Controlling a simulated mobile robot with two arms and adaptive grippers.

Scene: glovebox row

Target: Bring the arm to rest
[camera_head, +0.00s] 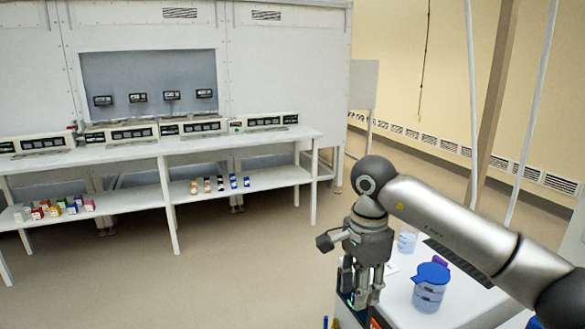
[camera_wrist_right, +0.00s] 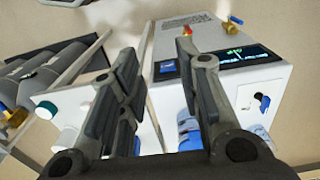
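My right arm (camera_head: 450,225) reaches in from the right edge of the head view, bent at a rounded joint. Its gripper (camera_head: 361,292) hangs pointing down at the left edge of a white bench. In the right wrist view the two fingers of the gripper (camera_wrist_right: 157,60) stand apart with nothing held between them. My left gripper is in neither view.
The white bench (camera_head: 402,300) carries a blue-lidded container (camera_head: 430,287) and a clear beaker (camera_head: 407,241). A white device (camera_wrist_right: 245,75) with a lit screen shows in the wrist view. A long table (camera_head: 150,150) with instruments stands across open floor (camera_head: 240,265).

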